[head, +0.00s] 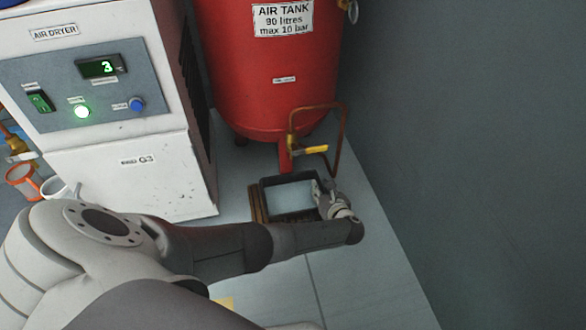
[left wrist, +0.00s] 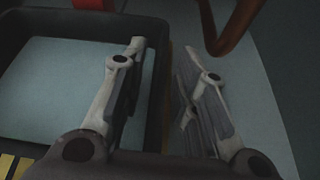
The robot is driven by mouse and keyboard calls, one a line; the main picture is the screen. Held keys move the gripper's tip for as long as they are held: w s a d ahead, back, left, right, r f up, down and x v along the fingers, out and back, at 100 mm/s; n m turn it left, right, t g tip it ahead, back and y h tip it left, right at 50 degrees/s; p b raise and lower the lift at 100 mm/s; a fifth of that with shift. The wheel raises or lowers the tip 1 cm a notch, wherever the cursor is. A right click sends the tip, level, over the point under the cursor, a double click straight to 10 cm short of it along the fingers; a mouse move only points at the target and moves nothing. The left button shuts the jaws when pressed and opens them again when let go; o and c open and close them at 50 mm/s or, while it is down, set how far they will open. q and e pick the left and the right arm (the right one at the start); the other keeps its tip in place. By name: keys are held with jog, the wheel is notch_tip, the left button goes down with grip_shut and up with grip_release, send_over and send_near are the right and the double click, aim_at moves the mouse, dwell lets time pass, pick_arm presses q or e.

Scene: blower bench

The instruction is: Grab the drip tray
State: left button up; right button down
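The drip tray (head: 264,204) is a dark, rectangular, open tray with pale bluish liquid inside. It sits on the floor below the red air tank's drain. My left gripper (head: 326,190) is at the tray's right side. In the left wrist view, my left gripper (left wrist: 163,48) is open, with one finger over the inside of the tray (left wrist: 110,18) and the other outside it. The tray's side wall runs between the fingers. I cannot tell whether either finger touches the wall. My right gripper is not in view.
The red air tank (head: 265,75) stands behind the tray, with a copper pipe (head: 342,140) and a yellow-handled valve (head: 315,150) close above it. The air dryer (head: 125,170) stands left. A dark wall (head: 470,150) bounds the right.

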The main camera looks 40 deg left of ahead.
pick_arm(q)
jog(key=shift+w+a, duration=0.15)
jog(key=shift+a, duration=0.05)
jog(key=shift+c, duration=0.2)
grip_shut()
